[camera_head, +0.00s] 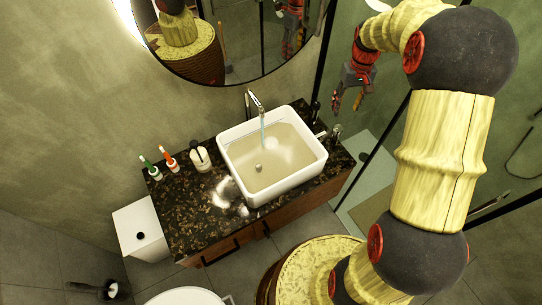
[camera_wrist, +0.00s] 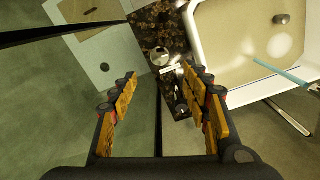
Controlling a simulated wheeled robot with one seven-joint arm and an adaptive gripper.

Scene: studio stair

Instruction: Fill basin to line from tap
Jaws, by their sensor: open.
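The white rectangular basin (camera_head: 232,160) sits on the dark counter and holds water, with its drain showing through. It also shows at upper right in the wrist view (camera_wrist: 199,40). The chrome tap (camera_head: 257,101) stands at its back edge, and a thin blue stream (camera_head: 263,133) falls from it into the basin. The stream also shows in the wrist view (camera_wrist: 282,73). My gripper (camera_head: 347,101) is open and empty, beyond the basin's right side and above the counter's end. Its fingers (camera_wrist: 162,78) stand apart, with small metal fittings between and below them.
A small metal fitting (camera_head: 336,132) stands on the counter right of the basin. A soap dispenser (camera_head: 201,158) and green and orange toothbrushes (camera_head: 148,167) stand at left. A round mirror (camera_head: 240,50) hangs behind. Dark-framed glass panels stand at right. A white bin (camera_head: 140,232) is beside the counter.

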